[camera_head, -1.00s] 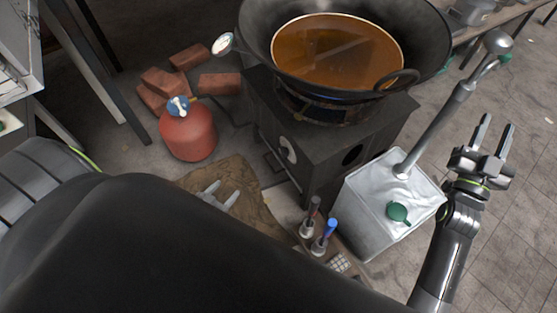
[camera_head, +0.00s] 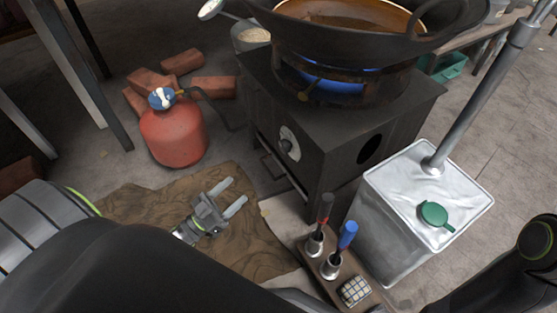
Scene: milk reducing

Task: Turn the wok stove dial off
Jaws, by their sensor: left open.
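The black wok stove (camera_head: 345,130) stands in the centre, with a blue flame (camera_head: 335,83) burning under the wok (camera_head: 350,35). The wok holds brown liquid. The stove dial (camera_head: 288,144) is a pale round plate with a dark knob on the stove's left-hand face. My left gripper (camera_head: 234,197) is open and empty, over the brown cloth. It is below and left of the dial, apart from it, with its fingers pointing up and right. My right arm shows at the lower right edge, but its gripper is out of view.
A red gas cylinder (camera_head: 174,136) with a blue valve stands left of the stove, in front of several bricks (camera_head: 183,63). A silver canister (camera_head: 400,205) with a green cap stands right. A tray with a red-handled and a blue-handled tool (camera_head: 347,236) sits below the dial.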

